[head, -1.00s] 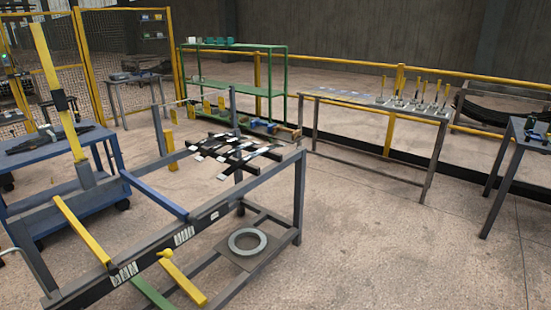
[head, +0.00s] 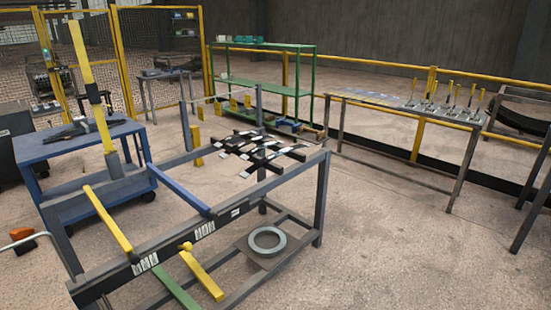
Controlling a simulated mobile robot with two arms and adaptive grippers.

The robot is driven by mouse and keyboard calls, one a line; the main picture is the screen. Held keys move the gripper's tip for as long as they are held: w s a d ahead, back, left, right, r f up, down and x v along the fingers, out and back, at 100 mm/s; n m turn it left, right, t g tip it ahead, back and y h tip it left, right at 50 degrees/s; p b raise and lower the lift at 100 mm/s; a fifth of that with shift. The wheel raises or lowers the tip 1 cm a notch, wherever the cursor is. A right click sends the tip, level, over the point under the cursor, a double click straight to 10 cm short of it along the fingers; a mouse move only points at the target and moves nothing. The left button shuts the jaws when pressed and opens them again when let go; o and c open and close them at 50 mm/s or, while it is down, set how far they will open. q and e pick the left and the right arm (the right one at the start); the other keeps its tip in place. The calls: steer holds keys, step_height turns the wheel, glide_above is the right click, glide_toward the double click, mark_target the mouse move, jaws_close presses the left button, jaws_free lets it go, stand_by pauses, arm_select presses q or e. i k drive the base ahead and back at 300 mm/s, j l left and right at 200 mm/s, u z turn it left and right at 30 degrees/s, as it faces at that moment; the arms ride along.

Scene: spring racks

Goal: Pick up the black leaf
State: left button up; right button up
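Several dark, flat leaf-like pieces with pale labels (head: 262,152) lie crossed over each other at the far end of the grey rack (head: 318,200). A dark, long piece (head: 84,128) lies on top of the blue cart (head: 50,150) at the left. I cannot tell which of these is the black leaf. Neither of my grippers is in view.
The rack carries yellow bars (head: 108,218), a blue bar (head: 183,196) and a grey ring (head: 267,240) on its lower shelf. A green shelf (head: 312,90) and a long table with upright yellow-handled tools (head: 420,105) stand behind. Floor (head: 400,250) is clear at the right.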

mark_target(246, 173)
steer(key=i+l+z, duration=0.1)
steer(key=i, duration=0.5)
steer(key=i+l, duration=0.1)
steer(key=i, duration=0.5)
steer(key=z, duration=0.05)
